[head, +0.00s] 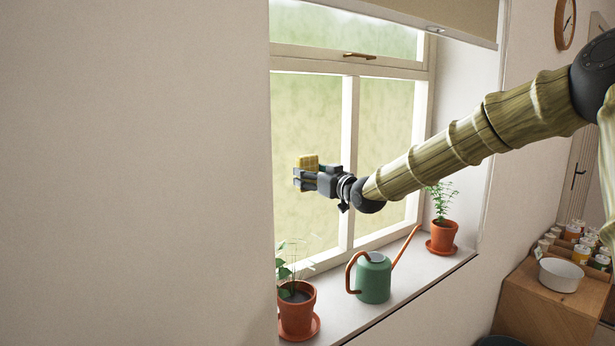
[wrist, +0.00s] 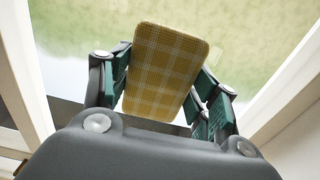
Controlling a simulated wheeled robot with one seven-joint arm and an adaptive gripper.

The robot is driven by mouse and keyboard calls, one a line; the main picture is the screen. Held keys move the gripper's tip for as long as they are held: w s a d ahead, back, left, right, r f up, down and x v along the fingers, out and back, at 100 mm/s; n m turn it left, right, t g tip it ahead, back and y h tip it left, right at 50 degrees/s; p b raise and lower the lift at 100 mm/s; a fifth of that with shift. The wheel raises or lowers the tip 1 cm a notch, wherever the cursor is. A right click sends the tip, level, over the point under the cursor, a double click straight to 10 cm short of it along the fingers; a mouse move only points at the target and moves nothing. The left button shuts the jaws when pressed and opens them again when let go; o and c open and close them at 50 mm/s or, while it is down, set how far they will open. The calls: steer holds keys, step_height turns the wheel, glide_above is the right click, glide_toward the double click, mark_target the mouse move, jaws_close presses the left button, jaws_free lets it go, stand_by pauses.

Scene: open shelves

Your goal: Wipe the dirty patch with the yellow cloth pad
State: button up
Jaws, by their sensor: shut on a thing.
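The yellow checked cloth pad (wrist: 166,62) sits between the two green-lined fingers of my gripper (wrist: 163,95) in the wrist view. In the head view the pad (head: 307,162) shows just above and behind the fingertips of my gripper (head: 305,178). My gripper is shut on the pad and is held in front of the left window pane (head: 305,115). I cannot tell whether the pad touches the glass. The glass looks mottled and hazy all over in both views; a distinct dirty patch cannot be made out.
On the sill below stand a potted plant (head: 297,310) at the left, a green watering can (head: 374,280) with copper handle and spout, and another potted plant (head: 443,235) at the right. White window bars (head: 349,140) frame the panes. A blind (head: 450,12) hangs above.

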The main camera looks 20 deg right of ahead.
steer(key=shift+v, duration=1.95)
steer(key=shift+b+v, duration=0.3)
steer(key=shift+v, duration=1.15)
steer(key=shift+d, duration=0.1)
